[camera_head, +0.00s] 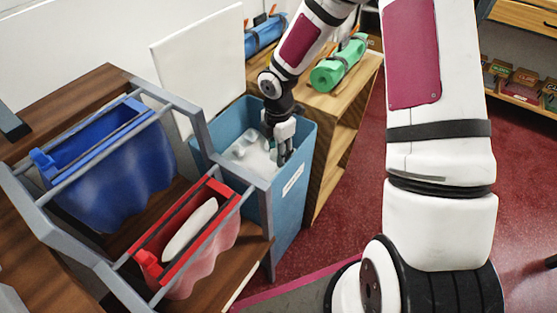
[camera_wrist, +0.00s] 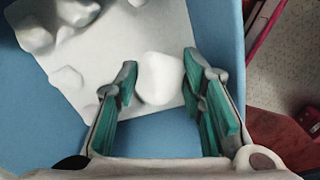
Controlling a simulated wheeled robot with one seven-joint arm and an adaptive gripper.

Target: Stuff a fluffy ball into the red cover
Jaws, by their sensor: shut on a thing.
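The red cover (camera_head: 222,244) hangs in a grey rack at the lower middle of the head view, its red-framed mouth facing up. A white oval shape (camera_head: 190,231) shows in that mouth. My gripper (camera_head: 281,154) reaches down into a blue bin (camera_head: 291,205) behind and right of the cover. In the wrist view, my gripper (camera_wrist: 160,76) has its teal fingers on both sides of a white fluffy ball (camera_wrist: 158,84) and is shut on it. More white balls (camera_wrist: 36,38) lie in the bin at the upper left of the wrist view.
A blue cover (camera_head: 115,190) hangs in the same rack, left of the red one. A white lid panel (camera_head: 200,65) stands behind the bin. A wooden shelf with a green roll (camera_head: 338,66) and a blue roll (camera_head: 265,35) stands beside the bin.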

